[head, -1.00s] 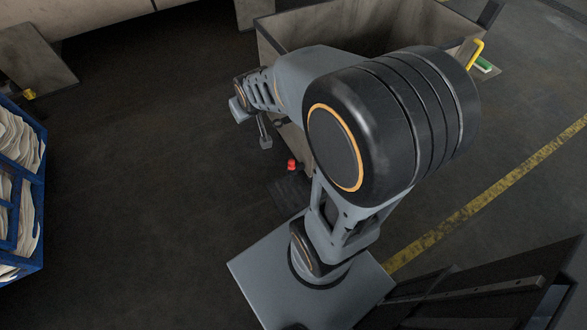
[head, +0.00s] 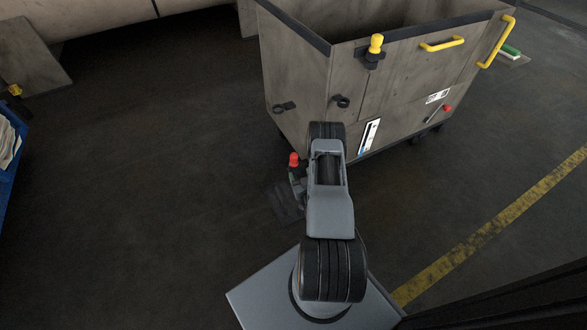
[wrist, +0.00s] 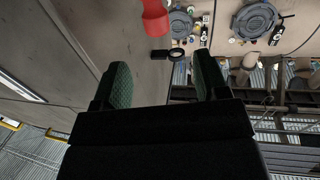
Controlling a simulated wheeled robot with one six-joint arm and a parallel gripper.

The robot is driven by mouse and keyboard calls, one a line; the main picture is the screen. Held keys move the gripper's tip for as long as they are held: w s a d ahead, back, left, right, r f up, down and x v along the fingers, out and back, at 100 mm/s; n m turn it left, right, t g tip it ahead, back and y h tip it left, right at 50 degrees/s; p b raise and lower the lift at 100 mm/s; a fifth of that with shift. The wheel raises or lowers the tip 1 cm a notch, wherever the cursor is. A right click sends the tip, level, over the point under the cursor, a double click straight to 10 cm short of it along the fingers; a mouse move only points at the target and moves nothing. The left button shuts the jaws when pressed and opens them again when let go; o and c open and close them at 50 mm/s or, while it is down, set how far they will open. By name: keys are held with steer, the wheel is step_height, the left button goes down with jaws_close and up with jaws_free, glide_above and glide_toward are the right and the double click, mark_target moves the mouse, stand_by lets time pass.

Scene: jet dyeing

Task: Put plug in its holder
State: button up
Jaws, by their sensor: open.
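A red-topped piece (head: 294,159), which looks like the plug, shows beside my arm near the low front corner of the grey bin. My arm hides part of what is under it. In the wrist view the red piece (wrist: 155,18) is at the top edge, beyond my fingers and apart from them. A black ring holder (wrist: 177,53) sticks out from the bin wall there. In the head view two black rings show on the bin, one on the front (head: 343,101) and one on the left side (head: 285,106).
The bin (head: 300,70) stands directly ahead, with a yellow-topped piece (head: 376,43) in a bracket and yellow handles (head: 497,42). A blue crate (head: 8,160) stands at the left. The dark floor (head: 170,200) between is clear.

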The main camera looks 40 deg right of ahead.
mark_target(293, 155)
steer(key=w+b, duration=0.1)
steer(key=w, duration=0.1)
steer(key=w+d+f, duration=0.1)
steer(key=w, duration=0.1)
steer(key=w+d+f+b, duration=0.1)
steer(key=shift+w+d+b, duration=0.1)
steer(key=shift+w+b, duration=0.2)
steer(key=shift+w, duration=0.1)
steer(key=shift+r+b+x, duration=0.15)
steer(key=shift+b+x, duration=0.45)
steer(key=shift+x, duration=0.95)
steer(key=shift+r+b+x, duration=0.2)
steer(key=shift+b+x, duration=0.4)
steer(key=shift+x, duration=0.9)
steer(key=shift+d, duration=0.1)
steer(key=c, duration=1.1)
steer(key=shift+o, duration=0.2)
